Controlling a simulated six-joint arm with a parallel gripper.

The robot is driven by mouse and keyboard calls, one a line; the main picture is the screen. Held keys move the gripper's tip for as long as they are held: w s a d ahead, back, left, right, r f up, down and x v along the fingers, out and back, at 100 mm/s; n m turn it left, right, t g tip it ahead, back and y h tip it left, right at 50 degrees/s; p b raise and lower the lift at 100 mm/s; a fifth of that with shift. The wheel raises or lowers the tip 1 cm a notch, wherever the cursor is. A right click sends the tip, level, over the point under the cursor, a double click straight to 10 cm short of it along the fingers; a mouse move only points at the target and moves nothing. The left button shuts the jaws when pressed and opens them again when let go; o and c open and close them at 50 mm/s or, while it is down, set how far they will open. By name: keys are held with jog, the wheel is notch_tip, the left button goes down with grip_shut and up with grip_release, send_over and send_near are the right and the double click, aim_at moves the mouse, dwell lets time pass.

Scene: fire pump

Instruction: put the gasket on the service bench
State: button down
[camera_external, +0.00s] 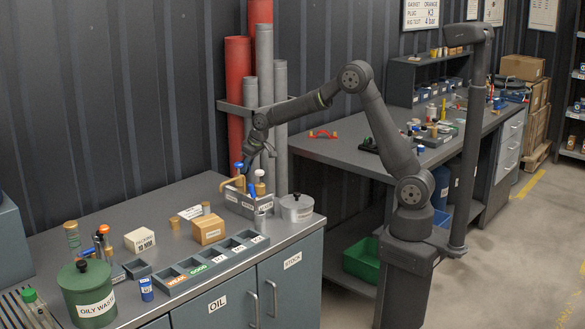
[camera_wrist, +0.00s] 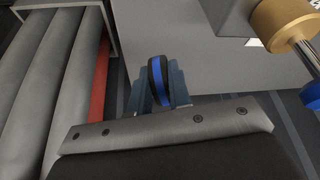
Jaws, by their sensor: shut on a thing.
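My gripper (camera_external: 243,161) is at the back of the near bench (camera_external: 150,205), above a grey holder with upright tools. In the wrist view its blue-grey fingers (camera_wrist: 160,92) are shut on a blue and black rounded thing (camera_wrist: 158,78). This held thing shows as a small blue spot (camera_external: 239,166) in the external view. I cannot tell from its shape whether it is the gasket. No other thing is clearly a gasket. A second bench (camera_external: 345,151) stands behind, to the right; no readable label tells which is the service bench.
The holder (camera_external: 240,203) bears several tools; a brass-headed one (camera_wrist: 277,22) is close in the wrist view. A lidded pot (camera_external: 297,208), a divided tray (camera_external: 210,264), boxes and an oily waste can (camera_external: 88,296) stand on the near bench. Pipes (camera_external: 264,85) rise behind my gripper.

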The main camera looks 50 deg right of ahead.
jog(key=s+d+f+m+h, duration=0.1)
jog(key=s+d+f+m, duration=0.2)
jog(key=s+d+f, duration=1.1)
jog(key=d+f, duration=0.4)
jog(key=shift+s+m, duration=0.3)
jog(key=shift+s, duration=0.1)
jog(key=shift+f, duration=0.1)
